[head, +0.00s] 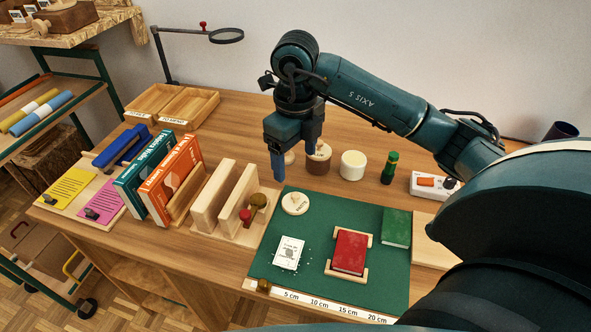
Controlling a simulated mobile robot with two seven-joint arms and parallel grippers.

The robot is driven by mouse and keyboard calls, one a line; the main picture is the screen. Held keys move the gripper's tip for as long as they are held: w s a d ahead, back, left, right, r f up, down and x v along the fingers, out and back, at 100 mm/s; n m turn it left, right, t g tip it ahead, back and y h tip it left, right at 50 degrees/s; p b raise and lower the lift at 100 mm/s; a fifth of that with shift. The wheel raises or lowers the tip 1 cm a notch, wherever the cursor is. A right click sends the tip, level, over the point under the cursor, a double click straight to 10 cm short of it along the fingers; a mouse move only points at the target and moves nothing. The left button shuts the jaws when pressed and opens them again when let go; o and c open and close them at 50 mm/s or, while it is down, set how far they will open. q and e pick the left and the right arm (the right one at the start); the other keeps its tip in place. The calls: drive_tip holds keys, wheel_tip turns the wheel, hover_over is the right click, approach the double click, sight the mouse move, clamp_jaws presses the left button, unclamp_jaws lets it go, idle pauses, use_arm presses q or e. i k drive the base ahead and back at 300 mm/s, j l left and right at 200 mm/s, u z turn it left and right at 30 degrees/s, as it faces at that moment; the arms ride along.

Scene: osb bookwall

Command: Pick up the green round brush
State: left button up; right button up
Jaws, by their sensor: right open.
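A small upright dark green thing with a lighter green top (389,168) stands on the wooden table at the back, right of the middle. It is the only green round upright object I see, but I cannot clearly make out bristles. My right gripper (294,162) points down, open, to the left of it and apart from it. A small pale round object shows partly behind the gripper's fingers. Nothing is visibly held. My left gripper is not in view.
A cream cylinder (353,165) and a brown round pot (319,161) stand between gripper and green thing. A white box with an orange switch (432,186) is to its right. The green mat (270,240) with books lies in front. Book stands (213,195) are left.

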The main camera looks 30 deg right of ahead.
sight(388, 174)
drive_tip(key=k, duration=1)
